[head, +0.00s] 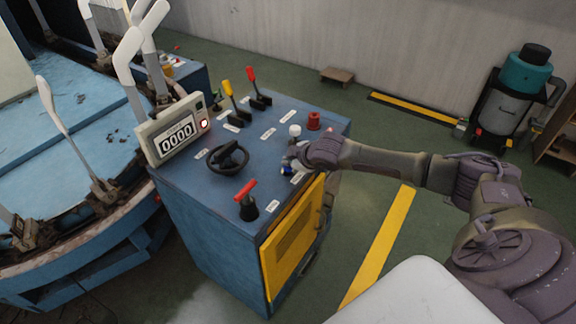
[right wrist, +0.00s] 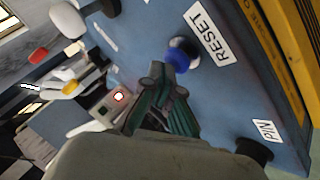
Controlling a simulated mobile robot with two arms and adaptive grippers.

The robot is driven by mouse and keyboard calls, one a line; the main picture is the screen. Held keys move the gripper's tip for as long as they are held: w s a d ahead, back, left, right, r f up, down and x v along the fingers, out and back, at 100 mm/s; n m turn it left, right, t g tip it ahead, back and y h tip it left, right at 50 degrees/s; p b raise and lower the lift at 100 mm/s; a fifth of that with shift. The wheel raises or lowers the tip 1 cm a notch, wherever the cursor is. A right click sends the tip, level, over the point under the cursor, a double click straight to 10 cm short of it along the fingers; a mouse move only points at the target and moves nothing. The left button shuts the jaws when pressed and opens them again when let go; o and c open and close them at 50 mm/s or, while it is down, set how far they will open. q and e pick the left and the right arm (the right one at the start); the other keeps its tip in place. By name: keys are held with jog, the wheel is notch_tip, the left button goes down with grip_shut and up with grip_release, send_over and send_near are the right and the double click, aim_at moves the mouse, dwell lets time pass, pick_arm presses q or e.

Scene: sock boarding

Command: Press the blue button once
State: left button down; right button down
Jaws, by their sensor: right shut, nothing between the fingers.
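The blue button (right wrist: 184,48) sits on the blue panel beside the RESET label (right wrist: 208,33) in the right wrist view. My right gripper (right wrist: 170,75) is shut and empty, its green-grey fingertips at the button and partly covering it. I cannot tell whether they touch it or whether it is pressed down. In the head view my right gripper (head: 292,161) is over the right side of the console top (head: 220,180), and the button is mostly hidden by it. My left gripper is not in view.

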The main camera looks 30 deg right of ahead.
aim_at(289, 168)
jog(key=shift+f, duration=0.35)
dwell(0.3)
jog(key=shift+r, duration=0.1)
jog(key=shift+r+p, duration=1)
jog(key=shift+p, duration=0.2)
notch_tip(289, 168, up, 5)
jog(key=p, duration=0.5)
jog(key=shift+p, duration=0.3)
jog(key=shift+f, duration=0.1)
